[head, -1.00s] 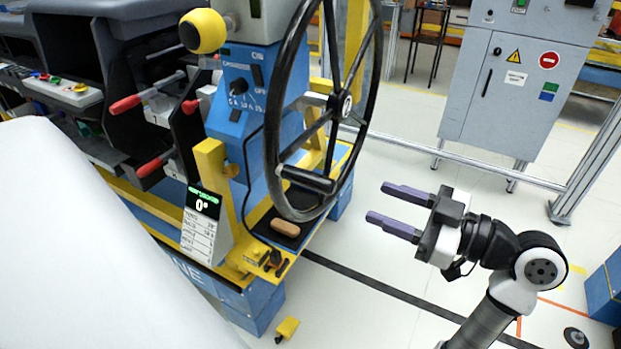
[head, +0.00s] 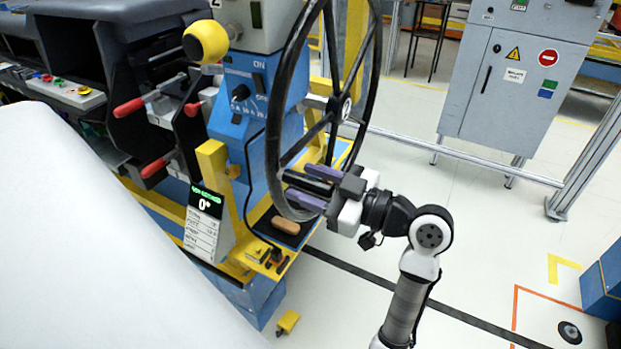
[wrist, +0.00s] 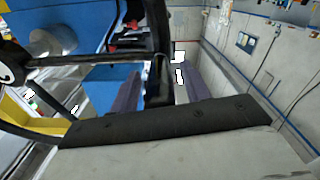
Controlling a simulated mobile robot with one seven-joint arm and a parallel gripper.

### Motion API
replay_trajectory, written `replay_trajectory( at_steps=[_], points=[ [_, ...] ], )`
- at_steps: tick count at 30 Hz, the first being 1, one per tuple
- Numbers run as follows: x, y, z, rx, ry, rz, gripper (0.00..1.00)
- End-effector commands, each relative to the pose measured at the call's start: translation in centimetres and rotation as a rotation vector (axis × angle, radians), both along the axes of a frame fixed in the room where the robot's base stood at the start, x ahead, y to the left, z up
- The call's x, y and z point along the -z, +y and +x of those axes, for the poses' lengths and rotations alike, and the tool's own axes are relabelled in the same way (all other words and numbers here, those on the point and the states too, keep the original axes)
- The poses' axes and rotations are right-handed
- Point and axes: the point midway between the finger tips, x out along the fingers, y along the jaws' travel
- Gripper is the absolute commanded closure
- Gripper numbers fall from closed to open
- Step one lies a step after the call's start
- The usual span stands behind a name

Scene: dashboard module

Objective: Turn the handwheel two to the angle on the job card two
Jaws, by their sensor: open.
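The handwheel is a large black spoked wheel (head: 273,120) with a hub mark that looks like a 2, upright on the blue machine. Its black crank handle (head: 309,185) is low on the rim and points toward my gripper. My gripper (head: 298,183) is open, its purple fingers above and below the handle. In the wrist view the handle (wrist: 158,80) stands between the two fingers (wrist: 155,92), with the spoke and rim (wrist: 95,60) to the left. I cannot tell whether the fingers touch it.
A yellow post (head: 212,175) and yellow ball knob (head: 206,36) stand left of the wheel. A brown block (head: 285,224) lies on a black tray below. A grey cabinet (head: 515,90) and rail stand behind.

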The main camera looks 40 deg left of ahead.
Motion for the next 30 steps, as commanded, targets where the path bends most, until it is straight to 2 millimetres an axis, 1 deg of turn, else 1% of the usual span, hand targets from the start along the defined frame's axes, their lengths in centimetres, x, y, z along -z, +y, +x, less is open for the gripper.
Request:
replay_trajectory(
  at_steps=[7,8,18,26,30],
  points=[
    [0.04,0.12,-0.03,-0.001,0.001,0.000,0.53],
    [0.04,0.11,-0.04,-0.001,0.001,0.000,0.55],
    [0.03,0.09,-0.04,-0.001,0.001,0.000,0.99],
    [0.20,0.08,-0.03,-0.001,-0.002,0.000,1.00],
    [0.93,0.08,-0.02,-0.001,-0.018,0.003,1.00]
  ],
)
